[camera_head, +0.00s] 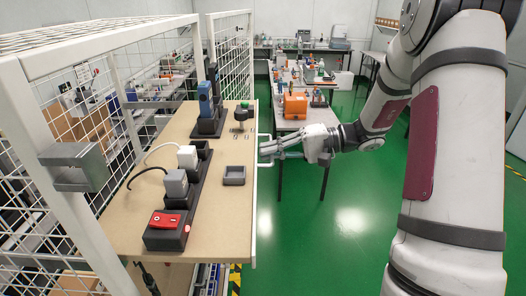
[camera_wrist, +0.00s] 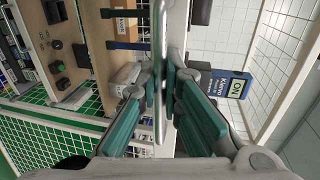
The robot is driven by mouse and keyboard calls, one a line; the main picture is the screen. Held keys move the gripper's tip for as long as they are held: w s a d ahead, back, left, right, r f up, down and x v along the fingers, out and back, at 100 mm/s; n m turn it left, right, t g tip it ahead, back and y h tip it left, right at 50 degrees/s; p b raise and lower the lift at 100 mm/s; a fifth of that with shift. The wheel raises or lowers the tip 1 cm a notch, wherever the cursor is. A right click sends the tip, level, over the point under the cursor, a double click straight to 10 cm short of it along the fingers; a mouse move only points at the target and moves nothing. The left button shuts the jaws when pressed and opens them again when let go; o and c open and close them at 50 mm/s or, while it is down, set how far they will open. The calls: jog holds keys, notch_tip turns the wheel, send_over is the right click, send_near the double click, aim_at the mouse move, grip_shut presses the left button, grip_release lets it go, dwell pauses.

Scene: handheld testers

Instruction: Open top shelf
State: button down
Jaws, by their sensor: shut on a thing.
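The top shelf (camera_head: 212,215) is a light wooden board beside a white mesh frame in the head view. A white bar handle (camera_head: 264,136) stands out from its right edge. My gripper (camera_head: 270,150) reaches in from the right and its fingers are at this handle. In the wrist view the teal-padded fingers (camera_wrist: 167,78) are shut on the handle bar (camera_wrist: 159,40), which runs between them. The handle's mounts are partly hidden by the gripper.
The white mesh frame (camera_head: 20,120) stands at left. A table (camera_head: 290,124) with an orange case stands behind my gripper. Green floor is clear below.

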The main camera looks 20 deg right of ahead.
dwell(0.3)
jog(key=c, duration=2)
grip_release()
jog(key=v, duration=1.2)
jog(key=shift+f, duration=0.15)
